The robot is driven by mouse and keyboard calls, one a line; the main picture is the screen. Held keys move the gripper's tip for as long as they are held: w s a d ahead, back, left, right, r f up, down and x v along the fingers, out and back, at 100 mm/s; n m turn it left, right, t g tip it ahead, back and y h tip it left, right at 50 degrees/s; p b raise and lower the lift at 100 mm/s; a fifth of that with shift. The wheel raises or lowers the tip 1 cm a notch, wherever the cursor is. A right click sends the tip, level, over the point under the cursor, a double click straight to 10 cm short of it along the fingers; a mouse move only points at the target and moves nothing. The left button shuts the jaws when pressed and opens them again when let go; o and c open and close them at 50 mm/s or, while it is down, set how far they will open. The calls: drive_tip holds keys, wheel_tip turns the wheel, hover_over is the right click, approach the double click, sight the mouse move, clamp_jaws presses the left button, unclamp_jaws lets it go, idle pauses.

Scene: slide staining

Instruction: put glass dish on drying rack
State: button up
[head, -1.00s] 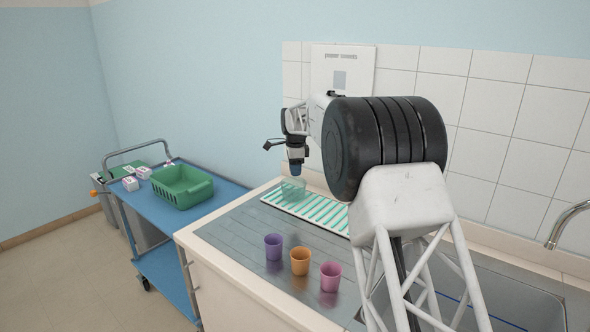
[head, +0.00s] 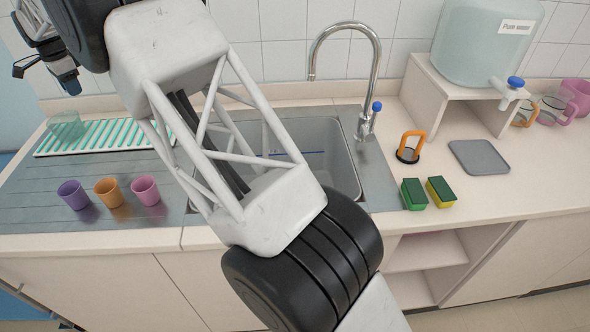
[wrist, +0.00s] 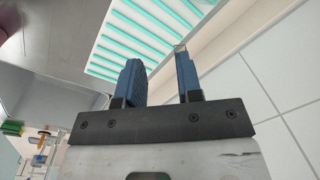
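The clear greenish glass dish (head: 66,126) stands at the far left end of the drying rack in the head view. I cannot make the dish out in the wrist view. The drying rack (head: 112,134) is a flat white tray with green slats, left of the sink; its slats also show in the wrist view (wrist: 130,45). My gripper (head: 69,84) is above the dish at the left edge of the head view, apart from it. In the wrist view its two blue fingers (wrist: 161,75) are spread with nothing between them.
Purple (head: 74,194), orange (head: 109,192) and pink (head: 145,190) cups stand in front of the rack. The sink (head: 340,165) and tap (head: 365,120) are to the right. Sponges (head: 414,193), a grey mat (head: 478,157) and a water tank (head: 487,45) stand further right.

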drive_tip(key=s+d+r+n, duration=0.1)
drive_tip(key=s+d+r, duration=0.3)
drive_tip(key=d, duration=1.2)
drive_tip(key=s+d+r+n+t, duration=0.1)
drive_tip(key=s+d+r+n, duration=0.35)
drive_tip(key=d, duration=1.05)
drive_tip(key=s+d+r+m, duration=0.2)
drive_tip(key=d+r, duration=0.4)
drive_tip(key=d, duration=1)
drive_tip(key=s+d+f+n, duration=0.2)
drive_tip(key=s+d+f, duration=0.1)
drive_tip(key=s+d, duration=0.95)
drive_tip(key=s+d+f+n, duration=0.2)
drive_tip(key=s+d+f, duration=0.1)
drive_tip(key=s+d, duration=0.95)
drive_tip(key=s+d+f, duration=0.2)
drive_tip(key=s+f, duration=0.1)
drive_tip(key=s, duration=0.3)
drive_tip(key=s+d+f+t, duration=0.1)
drive_tip(key=s+d+f, duration=0.1)
drive_tip(key=s, duration=0.3)
drive_tip(key=shift+s+f+n+h, duration=0.4)
drive_tip(key=shift+f+n, duration=0.05)
